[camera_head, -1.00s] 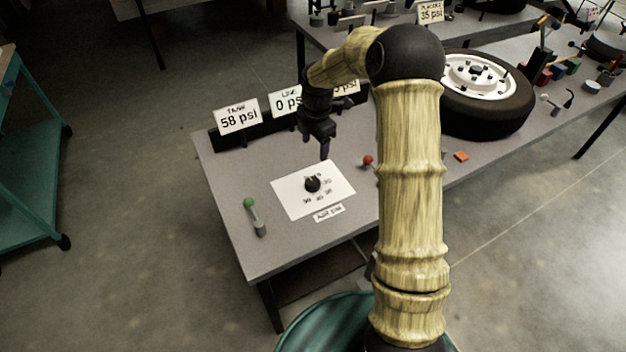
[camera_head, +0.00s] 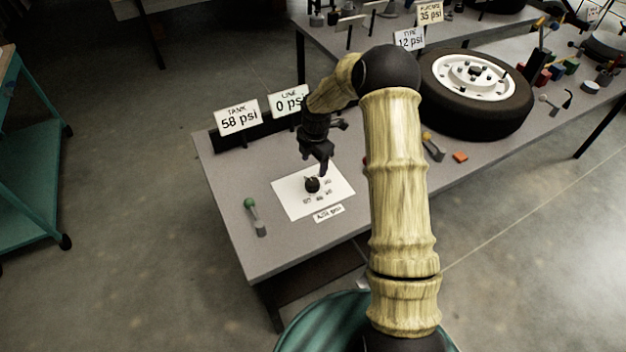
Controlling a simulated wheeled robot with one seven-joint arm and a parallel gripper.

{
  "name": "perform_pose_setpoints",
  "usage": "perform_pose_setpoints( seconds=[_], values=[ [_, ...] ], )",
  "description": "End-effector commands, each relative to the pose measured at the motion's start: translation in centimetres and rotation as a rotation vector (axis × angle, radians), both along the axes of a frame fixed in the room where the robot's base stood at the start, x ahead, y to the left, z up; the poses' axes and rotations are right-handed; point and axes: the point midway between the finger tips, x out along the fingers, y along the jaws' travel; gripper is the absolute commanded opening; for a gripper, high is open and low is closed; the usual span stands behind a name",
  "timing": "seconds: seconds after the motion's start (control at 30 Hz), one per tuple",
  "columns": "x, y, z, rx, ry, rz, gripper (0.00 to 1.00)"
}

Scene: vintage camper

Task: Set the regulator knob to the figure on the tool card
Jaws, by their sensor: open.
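The regulator knob (camera_head: 312,184) is small, dark and round. It sits on a white dial sheet (camera_head: 290,200) with printed figures, too small to read surely. My gripper (camera_head: 313,166) is open, points down and is just above and behind the knob. In this view I cannot tell whether its fingers touch the knob. Upright cards at the back read "TANK 58 psi" (camera_head: 238,118) and "LINE 0 psi" (camera_head: 287,102). I can make out no card headed as the tool card; my arm hides part of the row.
A green-tipped lever (camera_head: 254,216) stands left of the sheet. Farther right are a wheel (camera_head: 476,92), an orange block (camera_head: 460,156), and cards reading "TIRE 12 psi" (camera_head: 409,39) and "PLACARD 35 psi" (camera_head: 430,12). The front left of the grey table (camera_head: 290,255) is clear.

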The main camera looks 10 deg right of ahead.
Motion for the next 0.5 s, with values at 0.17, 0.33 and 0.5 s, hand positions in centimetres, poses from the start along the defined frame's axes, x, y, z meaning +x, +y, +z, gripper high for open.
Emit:
perform_pose_setpoints(
  seconds=[0.17,0.33,0.5],
  values=[
    [0.1,0.2,-3.2,0.000,0.002,0.002,0.64],
    [0.2,0.2,-6.2,0.000,0.002,0.001,0.64],
    [0.4,0.2,-8.6,0.000,0.001,0.000,0.64]
  ],
)
